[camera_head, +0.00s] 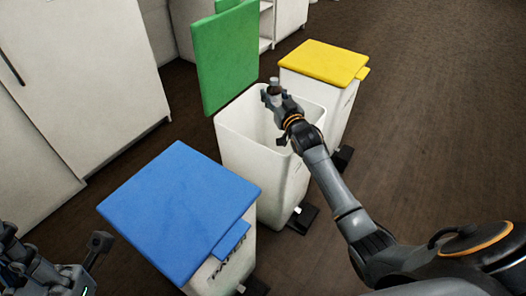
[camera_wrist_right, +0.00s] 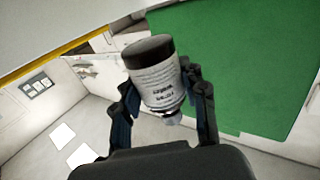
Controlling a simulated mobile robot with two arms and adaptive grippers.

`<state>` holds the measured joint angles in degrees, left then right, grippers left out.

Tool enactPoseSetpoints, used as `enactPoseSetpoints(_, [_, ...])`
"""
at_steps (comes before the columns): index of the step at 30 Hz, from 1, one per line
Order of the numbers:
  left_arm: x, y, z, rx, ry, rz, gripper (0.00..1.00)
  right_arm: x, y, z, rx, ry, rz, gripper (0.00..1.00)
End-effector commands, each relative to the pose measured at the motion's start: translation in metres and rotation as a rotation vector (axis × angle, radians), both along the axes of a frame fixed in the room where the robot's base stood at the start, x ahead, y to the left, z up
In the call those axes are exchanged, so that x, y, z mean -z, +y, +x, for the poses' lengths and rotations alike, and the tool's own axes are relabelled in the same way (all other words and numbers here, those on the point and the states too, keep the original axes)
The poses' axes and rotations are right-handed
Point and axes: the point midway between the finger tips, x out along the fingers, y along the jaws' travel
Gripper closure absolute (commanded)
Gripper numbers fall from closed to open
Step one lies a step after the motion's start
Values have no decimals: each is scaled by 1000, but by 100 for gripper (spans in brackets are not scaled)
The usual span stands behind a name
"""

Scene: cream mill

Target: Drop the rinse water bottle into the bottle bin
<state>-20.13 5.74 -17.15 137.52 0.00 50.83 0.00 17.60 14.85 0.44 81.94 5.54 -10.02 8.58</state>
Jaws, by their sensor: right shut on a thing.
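My right gripper (camera_head: 273,97) is shut on the rinse water bottle (camera_head: 274,86) and holds it above the mouth of the bin with the raised green lid. In the right wrist view the bottle (camera_wrist_right: 157,82) is a white-labelled cylinder with a dark end, tilted between the fingers (camera_wrist_right: 160,112). The label text is too small to read. The open bin (camera_head: 250,160) is white, and its green lid (camera_head: 227,57) stands up at the back. I cannot read a label on this bin. My left gripper (camera_head: 55,245) is at the lower left, partly cut off, with its fingers apart.
A white bin with a shut blue lid (camera_head: 182,210) stands in front, to the left. A white bin with a shut yellow lid (camera_head: 325,62) stands behind, to the right. White cabinets (camera_head: 80,80) line the left. The dark floor at the right is clear.

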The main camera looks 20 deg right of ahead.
Motion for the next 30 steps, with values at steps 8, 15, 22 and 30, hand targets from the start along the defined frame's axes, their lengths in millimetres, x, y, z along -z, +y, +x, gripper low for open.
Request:
enactPoseSetpoints(8, [0, 1, -3, 1, -15, -5, 100, 0, 0, 0, 0, -1, 0, 90])
enactPoseSetpoints(15, [0, 1, -3, 1, -13, -5, 100, 0, 0, 0, 0, -1, 0, 31])
enactPoseSetpoints(22, [0, 1, -3, 1, -13, -5, 100, 1, 0, 0, 0, 1, 0, 31])
enactPoseSetpoints(30, [-1, 1, -3, 0, -14, -5, 100, -29, 0, 0, 0, -5, 0, 31])
